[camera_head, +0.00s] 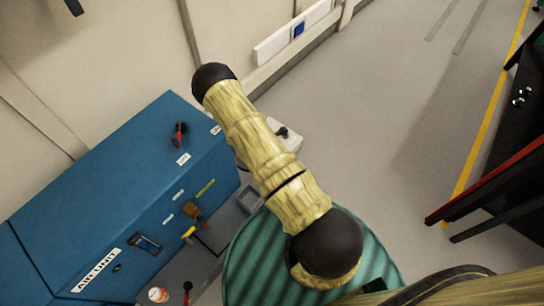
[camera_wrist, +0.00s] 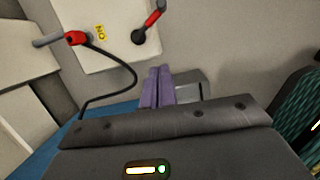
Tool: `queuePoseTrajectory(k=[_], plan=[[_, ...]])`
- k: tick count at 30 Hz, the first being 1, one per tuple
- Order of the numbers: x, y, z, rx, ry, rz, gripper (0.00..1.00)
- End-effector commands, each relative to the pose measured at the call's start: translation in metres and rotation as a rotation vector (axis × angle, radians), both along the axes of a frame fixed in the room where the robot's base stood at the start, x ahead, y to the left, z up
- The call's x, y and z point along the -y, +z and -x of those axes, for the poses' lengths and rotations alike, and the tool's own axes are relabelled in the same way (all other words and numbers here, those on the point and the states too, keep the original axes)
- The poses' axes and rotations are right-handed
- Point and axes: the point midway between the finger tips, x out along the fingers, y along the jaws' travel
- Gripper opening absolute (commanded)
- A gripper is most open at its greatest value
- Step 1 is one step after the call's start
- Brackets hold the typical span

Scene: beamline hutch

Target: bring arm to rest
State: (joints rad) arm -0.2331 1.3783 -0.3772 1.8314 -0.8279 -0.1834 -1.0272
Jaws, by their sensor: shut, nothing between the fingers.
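My gripper (camera_wrist: 157,87) shows in the wrist view as two purple fingers pressed side by side, with nothing between them. Behind and above it is a pale panel (camera_wrist: 108,22) with a red-handled connector, a second red-and-black handle and a black cable. In the head view my pale, wood-patterned arm (camera_head: 262,145) reaches from the lower right up to a black joint near the wall. The gripper itself cannot be made out in the head view.
A blue cabinet (camera_head: 100,190) labelled "AIR UNIT" stands left of my arm, with a red-and-black handle (camera_head: 179,133) on top. A white wall trunking (camera_head: 285,40) runs behind. Grey floor (camera_head: 390,110) is open to the right, up to a yellow line (camera_head: 487,120) and dark red-edged structure (camera_head: 490,180).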

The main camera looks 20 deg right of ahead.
Motion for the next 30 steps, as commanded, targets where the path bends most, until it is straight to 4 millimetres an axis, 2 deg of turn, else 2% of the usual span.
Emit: queuePoseTrajectory(k=[17, 20, 23, 25, 30], plan=[[-0.001, 0.002, 0.000, 0.000, 0.002, 0.000, 0.00], [-0.002, 0.007, -0.002, 0.009, -0.017, -0.002, 0.00], [-0.003, 0.024, -0.007, 0.035, -0.085, -0.011, 0.00], [-0.005, 0.042, -0.010, 0.062, -0.163, -0.022, 0.00], [-0.012, 0.101, -0.017, 0.141, -0.414, -0.066, 0.00]])
